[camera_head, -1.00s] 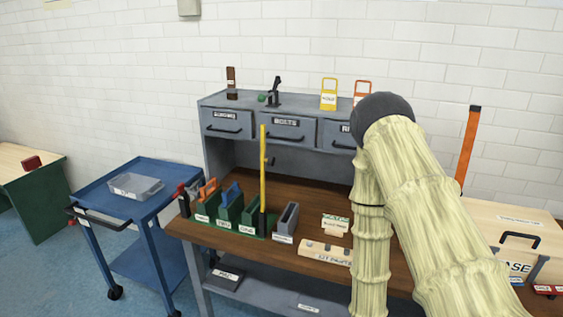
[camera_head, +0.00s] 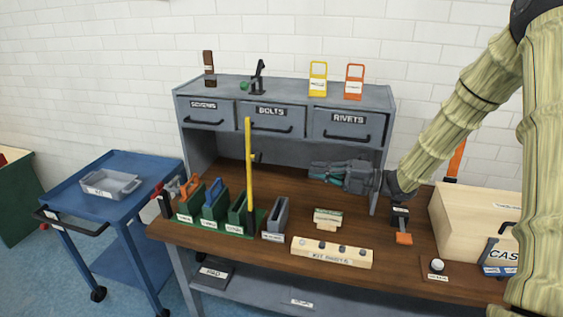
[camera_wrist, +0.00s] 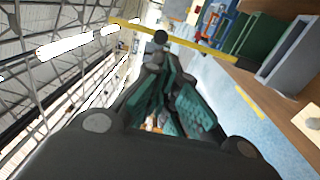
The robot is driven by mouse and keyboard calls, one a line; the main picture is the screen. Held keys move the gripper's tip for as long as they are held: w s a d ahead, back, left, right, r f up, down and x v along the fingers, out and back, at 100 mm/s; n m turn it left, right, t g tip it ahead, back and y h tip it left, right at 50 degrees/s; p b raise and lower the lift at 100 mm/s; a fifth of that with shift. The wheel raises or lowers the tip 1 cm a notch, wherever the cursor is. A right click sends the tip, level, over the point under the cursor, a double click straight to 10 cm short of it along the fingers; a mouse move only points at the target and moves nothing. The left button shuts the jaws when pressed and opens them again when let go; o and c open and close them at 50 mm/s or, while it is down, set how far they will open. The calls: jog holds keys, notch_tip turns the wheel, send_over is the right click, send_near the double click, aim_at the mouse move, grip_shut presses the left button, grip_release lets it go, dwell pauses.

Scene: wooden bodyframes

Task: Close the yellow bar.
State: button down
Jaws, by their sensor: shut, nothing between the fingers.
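The yellow bar (camera_head: 249,175) stands upright at the right end of the row of green holders, with a small dark knob on its side. In the wrist view the yellow bar (camera_wrist: 190,45) runs across the top, beyond the fingers, with its dark round knob near the middle. My gripper (camera_head: 318,171) is to the right of the bar, above the bench and in front of the drawer unit. Its teal fingers (camera_wrist: 170,90) point toward the bar. They are shut and empty, apart from the bar.
Green holders (camera_head: 215,213) with orange and blue handles stand left of the bar. A grey holder (camera_head: 276,218) is just right of it. A wooden block (camera_head: 332,254) and a wooden case (camera_head: 470,222) are farther right. The drawer unit (camera_head: 285,125) stands behind.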

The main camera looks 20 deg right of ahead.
aim_at(259, 160)
jog(key=p+x, duration=0.6)
jog(key=x, duration=0.8)
jog(key=shift+a, duration=0.15)
jog(key=shift+w+a+r, duration=0.1)
